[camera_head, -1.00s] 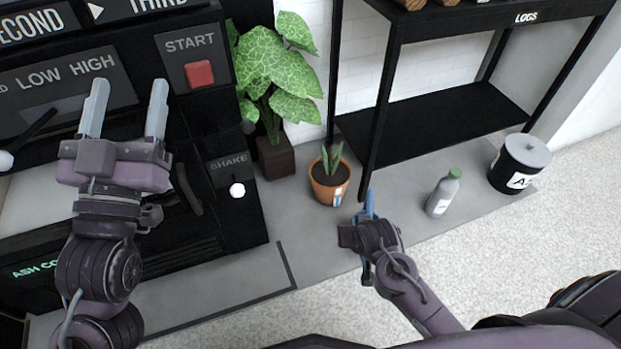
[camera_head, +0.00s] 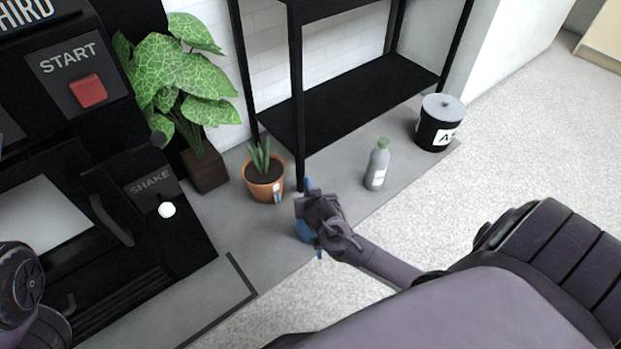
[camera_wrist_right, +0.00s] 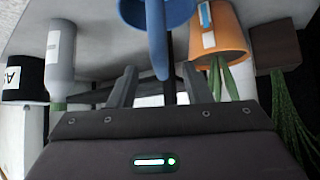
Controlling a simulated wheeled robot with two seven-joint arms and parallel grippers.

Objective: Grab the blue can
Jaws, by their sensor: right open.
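The blue can (camera_head: 304,232) stands on the grey floor strip, mostly hidden behind my right gripper in the head view. In the right wrist view its blue body (camera_wrist_right: 150,12) is at the top centre. A long blue bar, spout or handle, reaches down between the fingers. My right gripper (camera_wrist_right: 160,72) is open, with one finger on each side of this bar. I cannot tell whether either finger touches it. Only a piece of my left arm shows at the left edge of the head view; its gripper is out of view.
An orange plant pot (camera_head: 264,187) stands close behind the can. A grey bottle with a green cap (camera_head: 377,166) and a black bin with a grey lid (camera_head: 438,124) stand to the right. A black shelf leg (camera_head: 298,120) and a black machine (camera_head: 150,250) are nearby.

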